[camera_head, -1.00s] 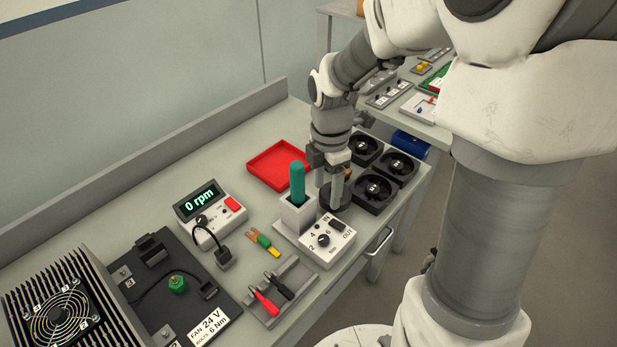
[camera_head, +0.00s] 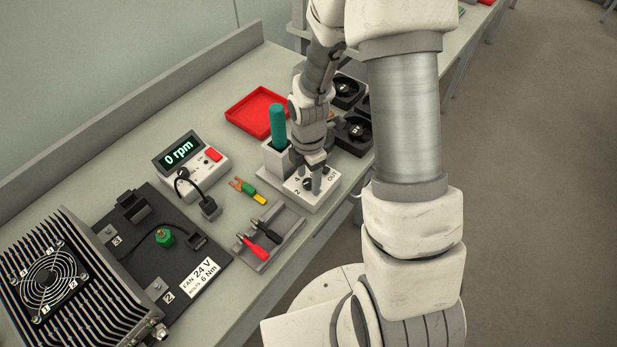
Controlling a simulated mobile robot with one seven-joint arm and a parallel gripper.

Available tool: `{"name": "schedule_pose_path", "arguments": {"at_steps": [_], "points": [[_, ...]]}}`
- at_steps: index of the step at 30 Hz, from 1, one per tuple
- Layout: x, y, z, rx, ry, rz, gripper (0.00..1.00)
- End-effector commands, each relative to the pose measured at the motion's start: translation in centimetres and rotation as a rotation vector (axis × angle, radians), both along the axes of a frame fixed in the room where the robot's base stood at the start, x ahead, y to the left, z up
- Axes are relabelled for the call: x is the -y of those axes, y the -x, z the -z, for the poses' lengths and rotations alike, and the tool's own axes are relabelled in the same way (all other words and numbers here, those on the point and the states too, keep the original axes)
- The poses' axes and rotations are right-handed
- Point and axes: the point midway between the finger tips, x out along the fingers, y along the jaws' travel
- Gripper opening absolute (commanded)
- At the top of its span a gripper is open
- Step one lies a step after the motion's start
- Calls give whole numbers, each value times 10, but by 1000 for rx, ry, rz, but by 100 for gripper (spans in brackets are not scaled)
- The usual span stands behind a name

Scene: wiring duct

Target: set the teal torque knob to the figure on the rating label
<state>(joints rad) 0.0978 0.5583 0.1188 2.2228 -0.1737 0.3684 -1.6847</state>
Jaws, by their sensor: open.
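The rating label (camera_head: 199,277) is a white plate on the black panel at the lower left. It reads "FAN 24 V" and, below, "BOLTS 6 Nm". A teal upright handle (camera_head: 277,122) stands in a light grey holder (camera_head: 274,158). Beside it is a white box (camera_head: 320,191) with a dark round knob (camera_head: 307,184) and the figures 2 and 4, plus the word OUT. The knob's pointer is too small to read. My gripper (camera_head: 313,179) points down over the box, its open fingers at the knob and partly hiding it. I cannot tell whether they touch it.
A shallow tray with red and black probes (camera_head: 262,240) lies in front. An rpm meter (camera_head: 190,160) reads 0. A red tray (camera_head: 257,111) and black fans (camera_head: 353,131) stand behind. A finned fan unit (camera_head: 60,285) is at the left.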

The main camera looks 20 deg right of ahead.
Motion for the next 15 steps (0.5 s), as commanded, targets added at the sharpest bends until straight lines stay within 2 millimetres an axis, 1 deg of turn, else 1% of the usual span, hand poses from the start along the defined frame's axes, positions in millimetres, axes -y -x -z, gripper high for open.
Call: {"name": "schedule_pose_path", "arguments": {"at_steps": [3, 11, 15], "points": [[0, 0, 5, -1, 0, 0, 66], [0, 0, 5, 0, 1, 0, 66], [0, 0, 5, 0, 1, 0, 41]]}}
